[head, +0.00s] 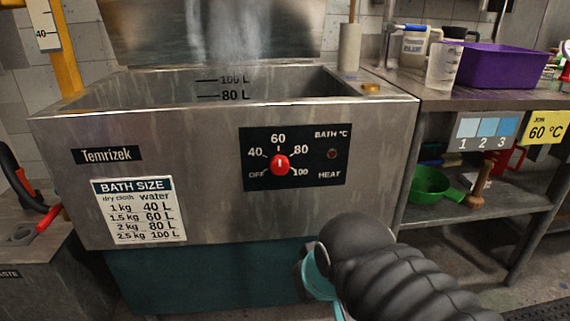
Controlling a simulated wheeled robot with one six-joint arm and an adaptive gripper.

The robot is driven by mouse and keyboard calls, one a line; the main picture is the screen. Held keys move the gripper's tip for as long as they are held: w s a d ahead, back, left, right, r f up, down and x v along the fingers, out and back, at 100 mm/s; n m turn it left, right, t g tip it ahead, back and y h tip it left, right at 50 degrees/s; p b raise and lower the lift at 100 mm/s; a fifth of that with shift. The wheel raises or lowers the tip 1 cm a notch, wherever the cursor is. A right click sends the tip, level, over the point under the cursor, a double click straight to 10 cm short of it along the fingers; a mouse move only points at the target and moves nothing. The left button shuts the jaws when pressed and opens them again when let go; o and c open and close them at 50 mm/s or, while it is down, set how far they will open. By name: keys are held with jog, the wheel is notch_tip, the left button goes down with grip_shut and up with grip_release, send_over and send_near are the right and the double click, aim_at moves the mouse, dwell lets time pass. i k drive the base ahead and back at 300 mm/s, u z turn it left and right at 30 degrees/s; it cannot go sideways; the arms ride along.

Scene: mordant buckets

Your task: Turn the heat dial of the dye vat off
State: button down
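The dye vat (210,135) is a grey metal tub with an open top and steam above it. On its front is a black panel (315,172) with a red heat dial (280,165). Its marks run from OFF at lower left through 40, 60 and 80 to 100 at lower right. The dial's pale mark seems to point up toward 60. A small dark red lamp (332,154) is on the panel's right. My arm's black ribbed end and part of my gripper (312,274) with teal on it are below and right of the dial, apart from it in the picture. The fingertips are hidden.
A bath size chart (139,210) is on the vat's left front. At right, a bench (480,99) holds a purple tub (502,66) and a clear jug (443,66). A green scoop (430,184) lies on the shelf below. The space before the dial looks clear.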

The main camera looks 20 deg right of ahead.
aim_at(279, 165)
jog(key=z, duration=1.3)
jog(key=k, duration=0.55)
jog(key=z, duration=0.15)
